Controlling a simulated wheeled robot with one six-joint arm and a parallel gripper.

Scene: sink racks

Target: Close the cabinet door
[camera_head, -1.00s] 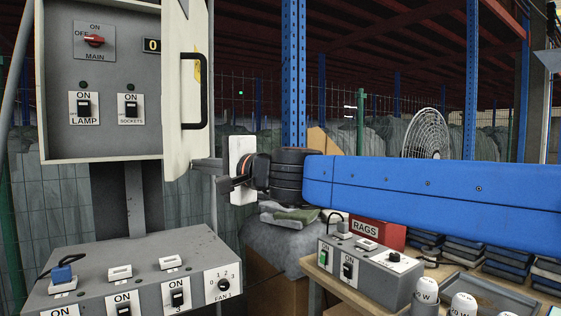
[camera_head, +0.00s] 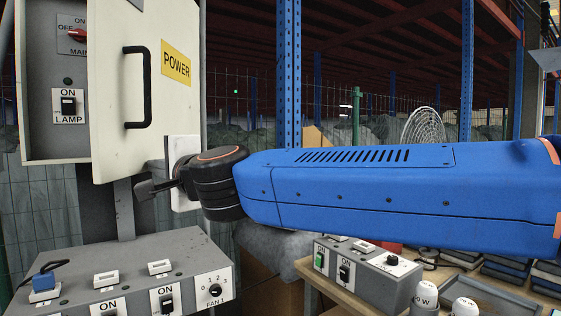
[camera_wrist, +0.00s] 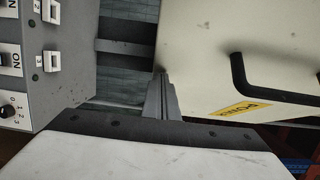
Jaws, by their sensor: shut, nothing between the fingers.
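The cabinet door (camera_head: 112,105) is a cream panel with a black handle (camera_head: 137,87) and a yellow POWER label (camera_head: 176,64). It stands partly open and covers the right part of the grey cabinet (camera_head: 55,150). My gripper (camera_head: 143,190) is shut and empty at the door's lower edge, below the handle. In the wrist view the fingers (camera_wrist: 161,82) reach the edge of the door (camera_wrist: 200,70); whether they touch it I cannot tell. The cabinet's main switch (camera_head: 76,34) and lamp switch (camera_head: 68,103) still show left of the door.
A grey switch box (camera_head: 190,245) with several switches stands below the cabinet. A smaller switch box (camera_head: 370,270) and white bulbs (camera_head: 465,308) are on the wooden table at right. A blue post (camera_head: 289,70) rises behind my arm.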

